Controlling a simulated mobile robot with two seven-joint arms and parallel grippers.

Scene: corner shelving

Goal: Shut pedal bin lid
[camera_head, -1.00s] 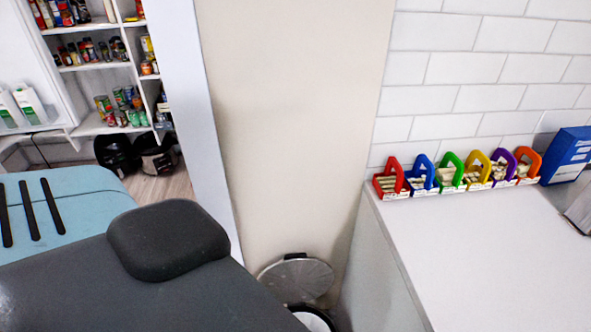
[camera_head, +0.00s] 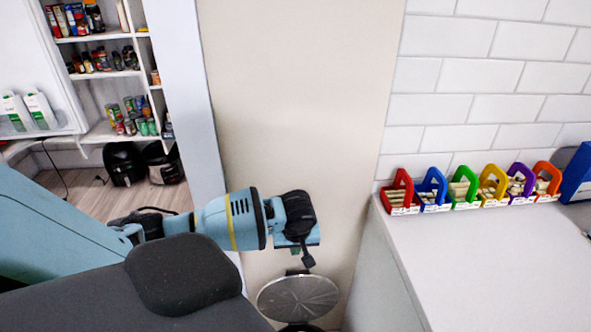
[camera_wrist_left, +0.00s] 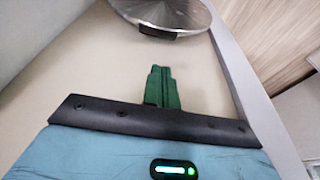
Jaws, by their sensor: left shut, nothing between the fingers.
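The pedal bin's round silver lid (camera_head: 298,298) stands raised at the bottom of the head view, by the cream wall. A dark part of the bin (camera_head: 302,328) shows just below it, cut off by the frame edge. In the left wrist view the lid (camera_wrist_left: 165,14) shows at the top, with a dark tab on its rim. My left gripper (camera_head: 308,262) is above the lid, in front of the wall. Its green fingers (camera_wrist_left: 162,72) are together and empty, apart from the lid in the wrist view. My right gripper is out of view.
A white counter (camera_head: 480,265) with several coloured holders (camera_head: 465,188) stands to the right of the bin. A shelf of jars and cans (camera_head: 105,60) is at the back left, with black appliances (camera_head: 140,162) below. The cream wall is bare.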

